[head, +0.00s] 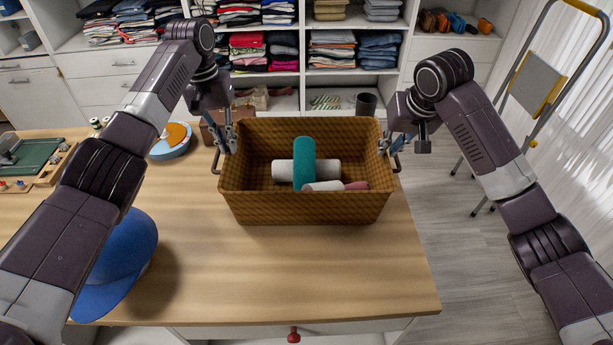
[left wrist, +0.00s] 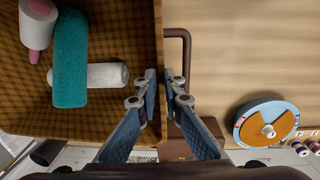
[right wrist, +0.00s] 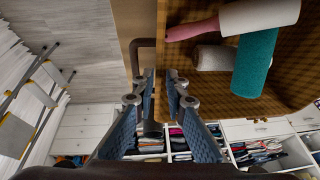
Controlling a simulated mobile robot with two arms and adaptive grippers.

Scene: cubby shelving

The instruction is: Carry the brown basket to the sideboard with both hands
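The brown basket (head: 305,209) is upright over the wooden tabletop, near its right edge; I cannot tell whether its base touches the top. It holds a teal roll (head: 304,160), a white roll (head: 327,168) and a white-and-pink roll (head: 325,187). My left gripper (head: 229,139) is at the basket's left side; in the left wrist view its fingers (left wrist: 160,76) pinch the side wall beside a dark handle. My right gripper (head: 392,143) is at the right side; in the right wrist view its fingers (right wrist: 160,75) pinch that wall beside the other handle.
A blue cap (head: 122,262), a round blue-and-orange box (head: 171,141) and a green board (head: 35,160) lie on the table to the left. Cubby shelving with folded clothes stands behind. A stepladder (head: 545,85) stands at the right on open floor. The front tabletop is clear.

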